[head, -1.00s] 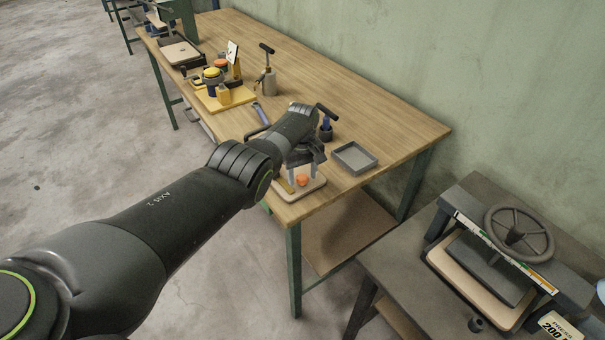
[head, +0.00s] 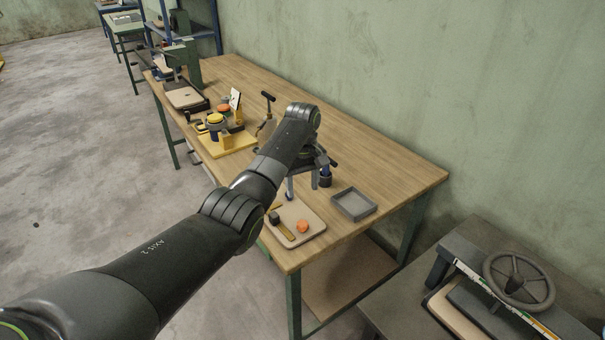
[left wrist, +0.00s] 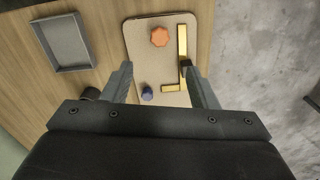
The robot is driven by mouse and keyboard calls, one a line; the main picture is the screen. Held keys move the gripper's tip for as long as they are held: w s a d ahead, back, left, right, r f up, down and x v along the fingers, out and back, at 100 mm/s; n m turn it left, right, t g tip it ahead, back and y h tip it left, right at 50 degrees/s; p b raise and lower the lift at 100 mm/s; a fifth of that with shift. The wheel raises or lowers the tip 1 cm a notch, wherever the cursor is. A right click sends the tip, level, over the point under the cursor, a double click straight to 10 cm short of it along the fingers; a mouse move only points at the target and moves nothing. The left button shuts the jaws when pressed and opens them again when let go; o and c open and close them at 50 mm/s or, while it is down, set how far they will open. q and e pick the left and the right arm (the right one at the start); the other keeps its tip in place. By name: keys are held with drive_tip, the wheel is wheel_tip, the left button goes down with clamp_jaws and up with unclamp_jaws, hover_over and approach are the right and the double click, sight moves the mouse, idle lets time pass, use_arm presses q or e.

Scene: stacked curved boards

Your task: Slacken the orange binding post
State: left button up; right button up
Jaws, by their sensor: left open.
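The orange binding post (head: 303,226) is a lobed knob on a beige board (head: 312,237) at the near right end of the wooden bench. It also shows in the left wrist view (left wrist: 160,37), near the board's far edge. A brass L-shaped strip (left wrist: 182,42) with a dark knob (left wrist: 186,66) lies beside it. A blue post (left wrist: 147,92) stands on the same board. My left gripper (left wrist: 158,78) is open and empty, its fingers over the blue post's end of the board, clear of the orange knob. My right gripper is not in view.
A grey tray (head: 354,203) sits right of the board. A dark cup (head: 325,181) stands behind it, close to my left gripper. A yellow board (head: 230,145) with posts stands further left. A press with a handwheel (head: 519,280) is at lower right.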

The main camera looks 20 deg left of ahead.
use_arm(q)
drive_tip(key=shift+r+b, duration=0.3)
drive_tip(key=shift+r, duration=1.6)
